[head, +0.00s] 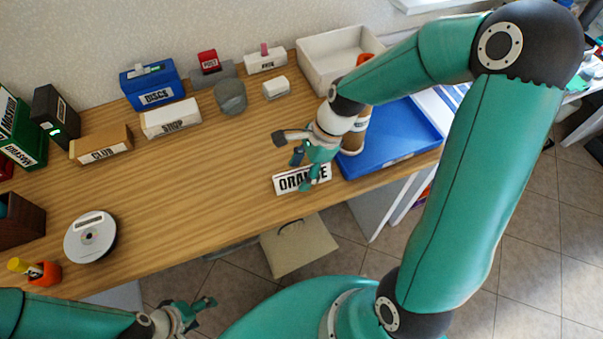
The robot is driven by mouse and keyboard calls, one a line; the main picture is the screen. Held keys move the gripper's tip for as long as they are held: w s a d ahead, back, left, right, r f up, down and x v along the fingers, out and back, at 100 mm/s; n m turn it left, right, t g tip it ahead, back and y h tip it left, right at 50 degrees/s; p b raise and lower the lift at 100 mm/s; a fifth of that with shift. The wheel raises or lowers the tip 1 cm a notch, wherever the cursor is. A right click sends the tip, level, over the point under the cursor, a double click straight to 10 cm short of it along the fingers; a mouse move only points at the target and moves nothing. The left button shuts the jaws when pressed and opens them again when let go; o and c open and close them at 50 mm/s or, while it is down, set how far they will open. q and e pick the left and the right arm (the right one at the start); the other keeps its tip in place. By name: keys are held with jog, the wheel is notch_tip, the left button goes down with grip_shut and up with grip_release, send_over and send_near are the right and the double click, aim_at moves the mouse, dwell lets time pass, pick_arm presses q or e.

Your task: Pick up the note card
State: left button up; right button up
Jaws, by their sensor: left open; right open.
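A white card with dark letters, partly covered and seeming to read "ORANGE" (287,184), is at the front edge of the wooden desk, right of the middle. It looks like the note card. My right gripper (297,161) is open above and behind it, with one finger crossing in front of its lettering. I cannot tell whether that finger touches the card. Nothing shows between the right fingers. My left gripper (202,314) is open and empty, low in the picture, in front of the desk edge.
A blue tray (395,150) lies right of the card, with a brown cylinder (352,138) at its left edge. A white bin (313,70), DISCS box (153,90), SHOP box (170,118) and CLUB box (100,147) stand behind. The desk's middle is clear.

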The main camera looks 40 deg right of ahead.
jog(key=c, duration=0.8)
jog(key=shift+c, duration=0.2)
